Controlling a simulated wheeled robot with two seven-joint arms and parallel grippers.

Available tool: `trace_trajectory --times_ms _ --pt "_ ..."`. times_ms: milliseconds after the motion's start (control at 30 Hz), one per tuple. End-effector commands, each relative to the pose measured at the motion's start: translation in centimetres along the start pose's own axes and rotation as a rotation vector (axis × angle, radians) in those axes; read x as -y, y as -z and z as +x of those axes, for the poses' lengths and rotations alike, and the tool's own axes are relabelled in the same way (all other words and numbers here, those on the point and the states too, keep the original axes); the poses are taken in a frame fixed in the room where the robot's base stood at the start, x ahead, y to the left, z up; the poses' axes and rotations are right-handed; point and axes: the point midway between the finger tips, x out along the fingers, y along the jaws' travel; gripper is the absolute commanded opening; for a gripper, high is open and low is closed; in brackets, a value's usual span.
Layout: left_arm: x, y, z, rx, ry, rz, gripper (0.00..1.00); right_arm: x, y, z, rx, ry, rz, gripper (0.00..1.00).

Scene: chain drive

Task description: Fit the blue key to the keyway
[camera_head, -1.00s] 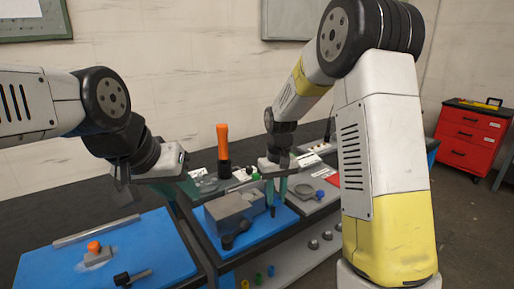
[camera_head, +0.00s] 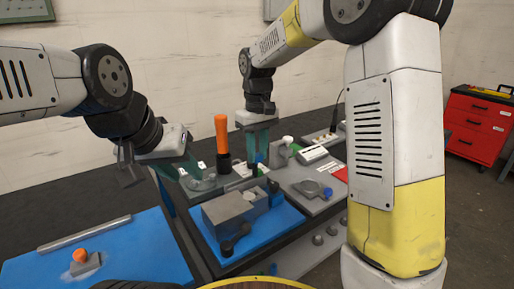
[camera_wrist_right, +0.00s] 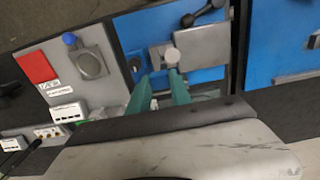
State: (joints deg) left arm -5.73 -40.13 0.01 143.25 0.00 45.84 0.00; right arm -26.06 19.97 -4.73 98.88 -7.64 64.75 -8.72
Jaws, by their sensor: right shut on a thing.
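My right gripper (camera_head: 259,150) has teal fingers pointing down behind the grey vise block (camera_head: 225,208). In the right wrist view the fingers (camera_wrist_right: 160,88) reach over the bench, and the key is not clear there. The vise block stands on a blue mat and has a black-handled screw. I cannot make out the keyway. My left gripper (camera_head: 150,165) hangs over the left part of the bench, apart from the parts; its jaw opening is unclear.
An orange-handled tool (camera_head: 222,135) stands upright behind the vise. A grey plate (camera_head: 305,180) with a round blue-knobbed fixture lies to the right. An orange-topped part (camera_head: 82,260) and a long bar (camera_head: 85,233) lie on the left mat. A red cabinet (camera_head: 477,125) stands far right.

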Motion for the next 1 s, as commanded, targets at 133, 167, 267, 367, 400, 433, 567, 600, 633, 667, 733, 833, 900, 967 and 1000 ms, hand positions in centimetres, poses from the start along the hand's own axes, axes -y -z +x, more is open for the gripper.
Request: trace_trajectory --times_ms 133,167,267,367,400,433,567,600,633,667,733,833,900,967,1000 --pt "0.0 0.0 0.0 0.0 0.0 0.0 0.36 0.0 -0.1 1.3 0.002 0.0 0.0 0.0" --pt "0.0 0.0 0.0 0.0 0.0 0.0 0.36 0.0 0.0 1.6 0.002 0.0 0.0 0.0" --pt "0.0 0.0 0.0 0.0 0.0 0.0 0.36 0.0 -0.1 2.6 0.002 0.001 0.0 0.0" --pt "0.0 0.0 0.0 0.0 0.0 0.0 0.36 0.0 -0.1 3.5 0.003 0.001 0.0 0.0" --pt "0.0 0.0 0.0 0.0 0.0 0.0 0.36 0.0 0.0 3.9 0.002 0.001 0.001 0.0" --pt "0.0 0.0 0.0 0.0 0.0 0.0 0.36 0.0 0.0 4.1 0.001 0.0 0.001 0.0" --pt "0.0 0.0 0.0 0.0 0.0 0.0 0.36 0.0 0.0 4.8 0.001 0.0 0.0 0.0" --pt "0.0 0.0 0.0 0.0 0.0 0.0 0.36 0.0 0.0 5.0 0.001 0.0 0.0 0.0" --pt "0.0 0.0 0.0 0.0 0.0 0.0 0.36 0.0 0.0 5.1 0.001 0.0 0.0 0.0" --pt "0.0 0.0 0.0 0.0 0.0 0.0 0.36 0.0 0.0 5.2 0.001 0.0 0.0 0.0" --pt "0.0 0.0 0.0 0.0 0.0 0.0 0.36 0.0 0.0 5.3 0.001 0.0 0.0 0.0" --pt "0.0 0.0 0.0 0.0 0.0 0.0 0.36 0.0 0.0 5.4 0.001 0.0 0.0 0.0" --pt "0.0 0.0 0.0 0.0 0.0 0.0 0.36 0.0 0.0 5.4 0.001 0.0 0.0 0.0" --pt "0.0 0.0 0.0 0.0 0.0 0.0 0.36 0.0 0.0 5.3 0.0 0.0 0.0 0.0" --pt "0.0 0.0 0.0 0.0 0.0 0.0 0.36 0.0 0.0 5.3 0.0 0.0 0.0 0.0"
